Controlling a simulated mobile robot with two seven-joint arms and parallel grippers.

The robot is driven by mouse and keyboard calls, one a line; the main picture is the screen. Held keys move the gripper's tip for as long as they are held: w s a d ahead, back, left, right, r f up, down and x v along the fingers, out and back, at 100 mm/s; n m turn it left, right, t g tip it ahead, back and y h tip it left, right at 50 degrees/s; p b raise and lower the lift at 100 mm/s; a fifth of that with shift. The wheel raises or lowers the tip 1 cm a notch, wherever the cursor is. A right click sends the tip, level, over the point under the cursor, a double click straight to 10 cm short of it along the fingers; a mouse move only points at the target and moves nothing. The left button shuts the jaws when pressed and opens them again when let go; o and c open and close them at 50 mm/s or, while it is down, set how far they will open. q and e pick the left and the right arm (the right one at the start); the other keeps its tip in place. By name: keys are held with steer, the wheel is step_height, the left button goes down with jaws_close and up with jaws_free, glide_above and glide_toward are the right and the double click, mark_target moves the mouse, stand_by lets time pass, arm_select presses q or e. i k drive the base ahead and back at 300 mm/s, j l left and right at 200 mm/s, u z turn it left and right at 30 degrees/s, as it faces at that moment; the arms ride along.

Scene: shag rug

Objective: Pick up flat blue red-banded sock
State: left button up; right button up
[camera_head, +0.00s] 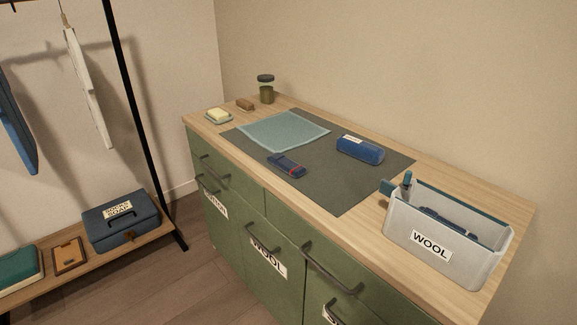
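A flat dark blue sock (285,165) with a red band near its right end lies on the dark grey mat (340,195) on the wooden counter top, close to the mat's front edge. Just behind it is a folded light teal cloth (283,131). A rolled blue bundle (360,149) with a white label lies on the mat to the sock's right, apart from it. Neither of my grippers shows in the head view.
A grey bin labelled WOOL (430,248) stands at the counter's right end with dark items inside. A soap dish (218,116), a brown block (245,105) and a jar (266,89) stand at the far left end. Green drawers (235,190) with dark handles are below.

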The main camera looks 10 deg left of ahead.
mark_target(295, 171)
steer(key=i+j, duration=0.15)
steer(key=j, duration=0.2)
steer(key=i+j, duration=0.15)
steer(key=j, duration=0.15)
steer(key=i+j+z, duration=0.1)
steer(key=j, duration=0.25)
steer(key=i+j, duration=0.2)
steer(key=j, duration=0.15)
steer(key=i+j, duration=0.1)
steer(key=j, duration=0.25)
